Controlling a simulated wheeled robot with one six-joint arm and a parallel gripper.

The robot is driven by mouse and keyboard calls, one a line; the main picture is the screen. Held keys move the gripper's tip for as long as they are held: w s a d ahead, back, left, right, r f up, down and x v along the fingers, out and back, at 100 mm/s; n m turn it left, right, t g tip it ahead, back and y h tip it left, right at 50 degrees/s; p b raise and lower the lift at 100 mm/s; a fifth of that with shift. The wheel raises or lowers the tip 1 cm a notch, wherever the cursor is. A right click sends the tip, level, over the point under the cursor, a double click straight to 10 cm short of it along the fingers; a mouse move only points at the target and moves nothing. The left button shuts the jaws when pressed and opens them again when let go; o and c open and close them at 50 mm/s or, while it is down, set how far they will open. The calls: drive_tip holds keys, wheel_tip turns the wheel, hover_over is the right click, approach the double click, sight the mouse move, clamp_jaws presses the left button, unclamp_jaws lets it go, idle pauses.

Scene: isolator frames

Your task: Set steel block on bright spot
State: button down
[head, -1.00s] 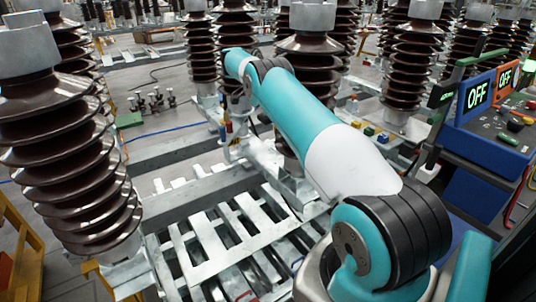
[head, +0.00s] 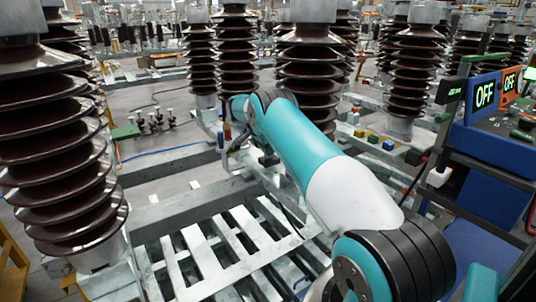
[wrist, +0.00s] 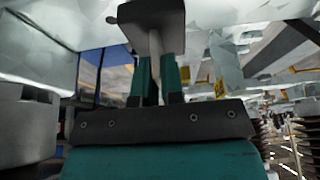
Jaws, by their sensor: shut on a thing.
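In the wrist view, my gripper (wrist: 156,62) has two teal fingers close together. They are shut on a grey metal piece, which I take to be the steel block (wrist: 150,18): a dark flat face at the top with a paler stem between the fingers. In the head view, my arm reaches forward over the metal frame, and its wrist end is low beside the far insulators. The fingers and the held piece cannot be made out there. No bright spot can be picked out with certainty; the frame has several pale, shiny patches.
A slatted steel frame (head: 232,252) lies below my arm. A large brown ribbed insulator (head: 62,150) stands at the left, and more stand behind my arm (head: 310,75). A blue box with an OFF display (head: 485,92) is at the right. A green box (head: 125,132) lies on the floor.

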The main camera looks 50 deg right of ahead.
drive_tip(key=shift+f, duration=0.6)
drive_tip(key=shift+f, duration=0.1)
drive_tip(key=c, duration=1.2)
unclamp_jaws()
drive_tip(key=shift+f, duration=0.1)
drive_tip(key=shift+c, duration=0.2)
